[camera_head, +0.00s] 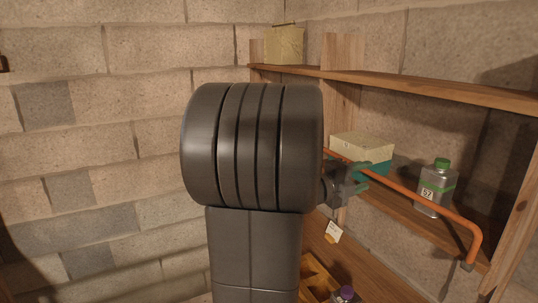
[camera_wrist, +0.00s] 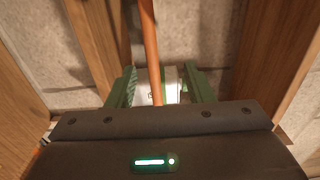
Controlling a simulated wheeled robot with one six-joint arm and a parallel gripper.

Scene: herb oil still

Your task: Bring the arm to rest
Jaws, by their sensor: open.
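My gripper (camera_head: 358,178) is at the right of my dark arm in the head view, in front of the shelf unit and close to the copper pipe. In the wrist view my gripper (camera_wrist: 162,82) has its two green fingers spread apart. The copper pipe (camera_wrist: 149,40) runs down the middle of that view toward the space between them. A pale thing with green edges (camera_wrist: 172,84) shows between the fingertips, partly hidden; I cannot tell how far beyond them it is. My arm covers the middle of the head view and hides what is behind it.
The copper pipe (camera_head: 420,203) slants across the front of the shelf. A green-capped bottle marked 57 (camera_head: 434,188) and a pale-lidded teal box (camera_head: 362,150) stand on the shelf. A pale container (camera_head: 284,46) stands on the upper shelf (camera_head: 400,82). A purple-topped thing (camera_head: 346,293) is low down.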

